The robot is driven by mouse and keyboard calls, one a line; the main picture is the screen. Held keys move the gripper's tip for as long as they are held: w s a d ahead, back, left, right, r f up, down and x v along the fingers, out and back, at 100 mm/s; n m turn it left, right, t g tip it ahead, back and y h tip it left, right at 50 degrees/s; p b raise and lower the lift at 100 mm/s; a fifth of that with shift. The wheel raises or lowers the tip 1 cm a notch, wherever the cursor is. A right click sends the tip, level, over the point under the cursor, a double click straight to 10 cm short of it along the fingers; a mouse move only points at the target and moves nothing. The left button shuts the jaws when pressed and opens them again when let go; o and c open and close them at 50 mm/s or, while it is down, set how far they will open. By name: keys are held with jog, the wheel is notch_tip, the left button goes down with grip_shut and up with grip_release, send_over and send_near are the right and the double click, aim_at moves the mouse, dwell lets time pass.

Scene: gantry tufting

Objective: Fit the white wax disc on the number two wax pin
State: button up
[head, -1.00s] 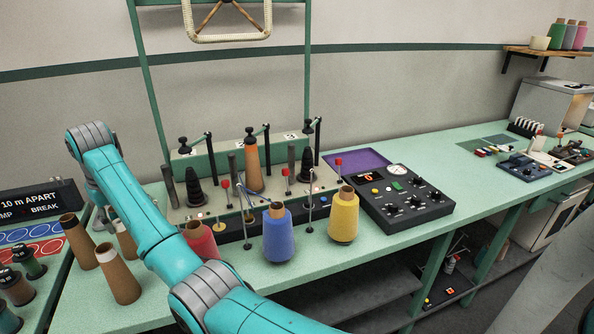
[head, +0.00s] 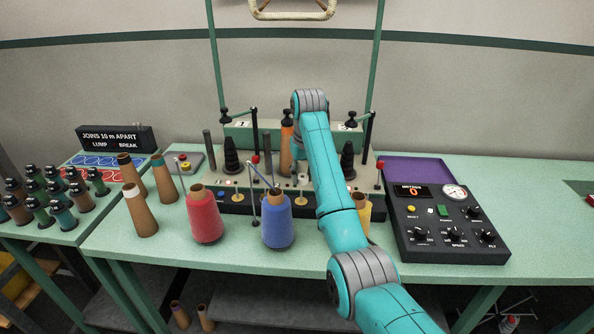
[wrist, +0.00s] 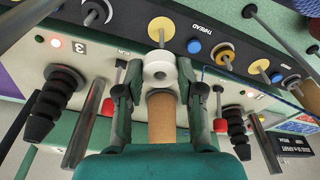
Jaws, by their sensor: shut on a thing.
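The white wax disc (wrist: 158,72) is between the fingertips of my gripper (wrist: 154,80), which is shut on it in the wrist view. Just beyond it, in line, is a short pin on a round cream-yellow base (wrist: 163,30), in the middle position on the dark front strip; I take it as the number two wax pin. The disc and pin overlap in this view, and I cannot tell whether they touch. The brown cone (wrist: 161,118) of the middle station lies behind the disc, between my fingers. In the head view my arm hides most of the gripper.
Black ribbed cone holders (wrist: 50,98) and grey posts (wrist: 85,122) flank the gripper. Red (head: 205,217) and blue (head: 277,222) yarn cones stand in front of the stations, and a yellow cone (head: 363,209) is partly behind my arm. A control box (head: 450,228) is at right.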

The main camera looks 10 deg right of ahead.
aim_at(301, 202)
jog(key=shift+a+f, duration=0.15)
jog(key=shift+f, duration=2.65)
jog(key=shift+f, duration=0.9)
jog(key=o, duration=0.9)
jog(key=shift+r, duration=0.1)
